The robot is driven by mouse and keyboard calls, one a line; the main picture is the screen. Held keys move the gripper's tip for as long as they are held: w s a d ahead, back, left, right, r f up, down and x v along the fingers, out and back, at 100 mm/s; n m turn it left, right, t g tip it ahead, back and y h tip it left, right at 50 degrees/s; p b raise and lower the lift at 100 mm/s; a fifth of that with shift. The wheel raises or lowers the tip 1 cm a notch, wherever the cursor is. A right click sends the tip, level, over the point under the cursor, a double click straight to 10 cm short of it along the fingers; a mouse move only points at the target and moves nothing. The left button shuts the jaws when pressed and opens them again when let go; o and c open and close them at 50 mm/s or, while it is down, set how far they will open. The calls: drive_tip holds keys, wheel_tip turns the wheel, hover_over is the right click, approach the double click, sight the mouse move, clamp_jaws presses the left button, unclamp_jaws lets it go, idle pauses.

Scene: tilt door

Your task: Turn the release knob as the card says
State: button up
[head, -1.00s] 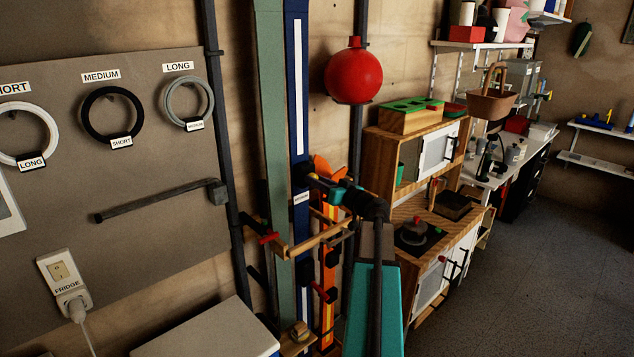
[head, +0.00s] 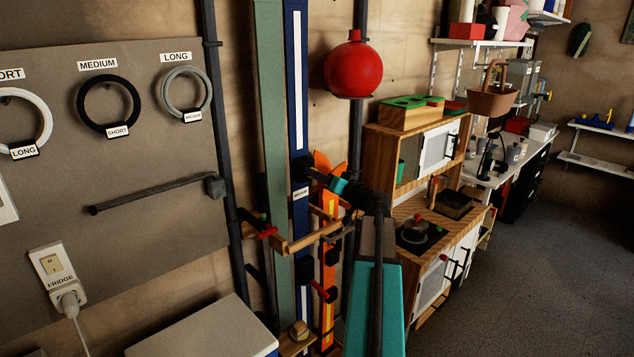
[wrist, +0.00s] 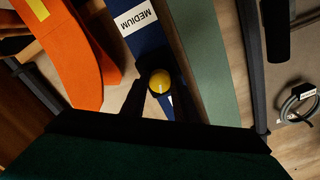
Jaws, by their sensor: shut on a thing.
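In the wrist view a round yellow knob-like piece (wrist: 160,82) sits between the two dark fingers of my gripper (wrist: 156,97), in front of a blue ski. My gripper is shut on it. In the head view my gripper (head: 304,171) reaches the blue ski (head: 299,100), and the yellow piece is hidden there. The blue ski bears a white label reading MEDIUM (wrist: 133,18). I cannot pick out a card with a readable turning instruction. I cannot tell how far the yellow piece is turned.
A green ski (head: 271,120) and an orange ski (head: 328,270) flank the blue one. A wooden rail with red-tipped pegs crosses below. Left, labelled rings (head: 110,106) and a dark bar (head: 150,196) sit on a board.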

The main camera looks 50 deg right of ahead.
drive_tip(key=shift+m+b, duration=1.05)
drive_tip(key=shift+m, duration=2.95)
drive_tip(key=o, duration=1.1)
drive_tip(key=shift+c, duration=0.2)
drive_tip(key=shift+s, duration=0.2)
drive_tip(key=s+a+b, duration=0.1)
drive_tip(key=s+b, duration=0.1)
drive_tip(key=s, duration=1.1)
drive_tip(key=shift+s, duration=0.25)
